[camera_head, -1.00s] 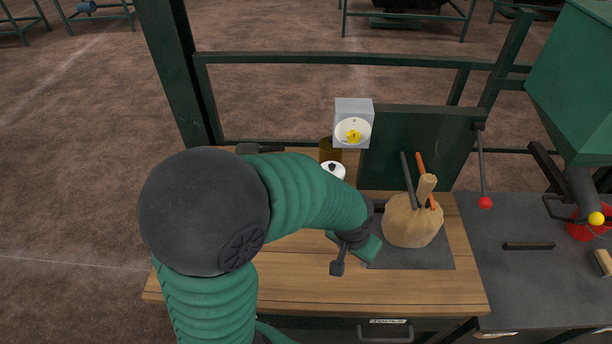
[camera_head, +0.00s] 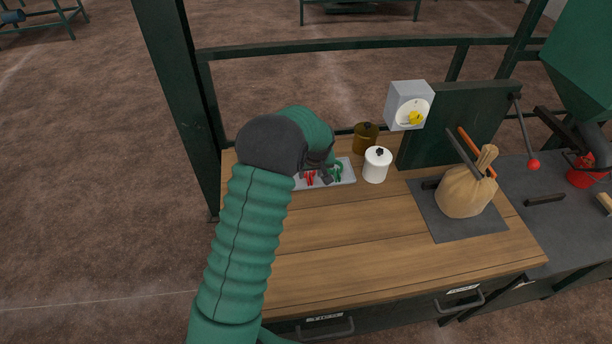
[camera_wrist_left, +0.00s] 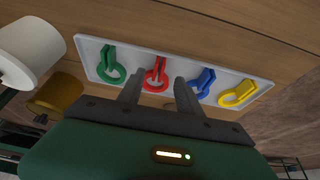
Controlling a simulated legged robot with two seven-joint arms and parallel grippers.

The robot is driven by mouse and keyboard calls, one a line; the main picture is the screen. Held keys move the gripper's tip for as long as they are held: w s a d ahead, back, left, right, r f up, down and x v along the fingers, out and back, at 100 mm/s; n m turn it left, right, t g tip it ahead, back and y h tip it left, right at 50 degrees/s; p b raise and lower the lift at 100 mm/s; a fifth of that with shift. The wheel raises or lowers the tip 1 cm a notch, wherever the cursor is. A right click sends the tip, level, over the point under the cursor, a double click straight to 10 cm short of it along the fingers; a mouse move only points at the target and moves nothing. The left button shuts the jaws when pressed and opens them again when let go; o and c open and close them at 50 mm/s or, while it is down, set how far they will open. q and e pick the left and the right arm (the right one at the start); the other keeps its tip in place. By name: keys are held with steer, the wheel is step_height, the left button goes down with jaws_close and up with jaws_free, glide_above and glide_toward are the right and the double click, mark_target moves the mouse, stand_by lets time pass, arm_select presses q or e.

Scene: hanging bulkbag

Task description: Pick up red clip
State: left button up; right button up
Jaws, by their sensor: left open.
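The red clip (camera_wrist_left: 156,74) lies on a light grey tray (camera_wrist_left: 88,46) in the left wrist view, between a green clip (camera_wrist_left: 110,63) and a blue clip (camera_wrist_left: 203,82). A yellow clip (camera_wrist_left: 238,94) lies at the tray's right end. My left gripper (camera_wrist_left: 158,88) is open and empty, its fingers pointing at the tray near the red and blue clips. In the head view the red clip (camera_head: 309,178) shows beside my left gripper (camera_head: 322,172), and the arm hides part of the tray (camera_head: 345,179). My right gripper is not in view.
A white canister (camera_head: 376,166) and a brown canister (camera_head: 365,138) stand right of the tray. A tied sack (camera_head: 463,193) sits on a dark mat (camera_head: 450,226) farther right. A dial box (camera_head: 409,105) stands behind. The front of the wooden bench (camera_head: 370,257) is clear.

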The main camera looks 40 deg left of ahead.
mark_target(309, 179)
arm_select(q)
steer(key=f, duration=0.3)
steer(key=shift+w+d+f, duration=0.25)
steer(key=shift+w, duration=0.15)
steer(key=shift+a+f, duration=0.5)
steer(key=shift+a, duration=0.35)
steer(key=shift+a+f, duration=0.1)
steer(key=shift+a, duration=0.1)
steer(key=shift+c, duration=2.3)
steer(key=shift+d, duration=0.2)
steer(key=shift+c, duration=1.3)
steer(key=shift+d+r, duration=0.2)
steer(key=shift+d, duration=0.05)
jaws_close()
steer(key=shift+d, duration=0.25)
steer(key=shift+a, duration=0.35)
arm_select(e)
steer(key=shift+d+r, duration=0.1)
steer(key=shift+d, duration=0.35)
